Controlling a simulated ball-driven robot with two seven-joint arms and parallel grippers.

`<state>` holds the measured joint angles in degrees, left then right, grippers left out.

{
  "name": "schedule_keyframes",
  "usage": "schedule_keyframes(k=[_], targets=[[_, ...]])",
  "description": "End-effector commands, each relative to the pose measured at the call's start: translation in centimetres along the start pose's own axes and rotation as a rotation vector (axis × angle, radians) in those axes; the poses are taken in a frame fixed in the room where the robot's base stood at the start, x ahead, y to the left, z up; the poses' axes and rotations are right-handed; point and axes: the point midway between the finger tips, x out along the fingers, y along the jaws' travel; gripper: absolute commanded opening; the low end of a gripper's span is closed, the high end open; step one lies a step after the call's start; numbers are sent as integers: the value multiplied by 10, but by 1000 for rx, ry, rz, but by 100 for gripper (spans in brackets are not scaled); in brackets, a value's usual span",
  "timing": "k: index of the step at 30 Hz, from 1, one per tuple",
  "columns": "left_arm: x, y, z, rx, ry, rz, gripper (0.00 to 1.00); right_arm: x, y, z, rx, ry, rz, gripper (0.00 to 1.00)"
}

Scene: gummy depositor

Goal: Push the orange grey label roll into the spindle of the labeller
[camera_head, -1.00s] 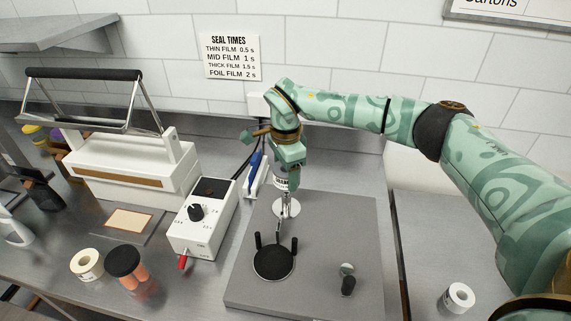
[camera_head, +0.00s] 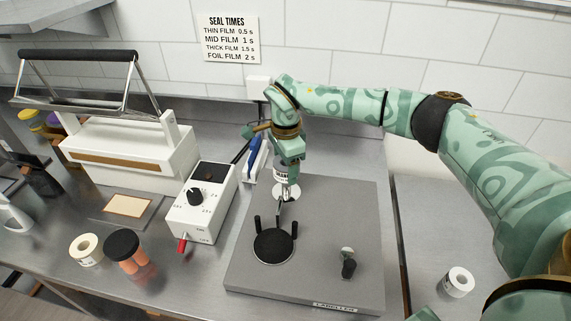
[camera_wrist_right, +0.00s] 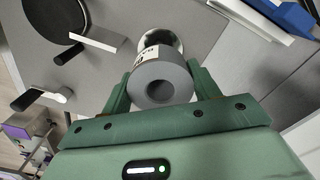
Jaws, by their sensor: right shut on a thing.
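My right gripper (camera_head: 283,166) is shut on the grey label roll (camera_wrist_right: 161,82) above the back of the labeller (camera_head: 336,215), a flat grey base. The right wrist view shows the roll between my two fingers, its round hole facing the camera and a printed white patch on its side. In the head view the roll (camera_head: 280,173) is mostly hidden by the gripper. A shiny round disc (camera_head: 287,191) lies just beyond the roll; I cannot tell whether they touch. The spindle itself is hidden. No orange shows on the roll. My left gripper is not in view.
The labeller carries a black round pad (camera_head: 273,246) and a small black-handled lever (camera_head: 348,266). A white control box (camera_head: 199,208) stands left of it.

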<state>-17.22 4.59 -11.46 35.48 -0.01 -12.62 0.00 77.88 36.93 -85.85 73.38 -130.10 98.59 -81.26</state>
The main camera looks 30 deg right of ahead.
Motion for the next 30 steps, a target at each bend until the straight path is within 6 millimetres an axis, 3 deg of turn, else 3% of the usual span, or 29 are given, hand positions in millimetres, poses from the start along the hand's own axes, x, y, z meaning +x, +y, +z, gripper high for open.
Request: schedule_keyframes(k=[30], targets=[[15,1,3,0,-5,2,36,37,0,0,0,0,1,20]])
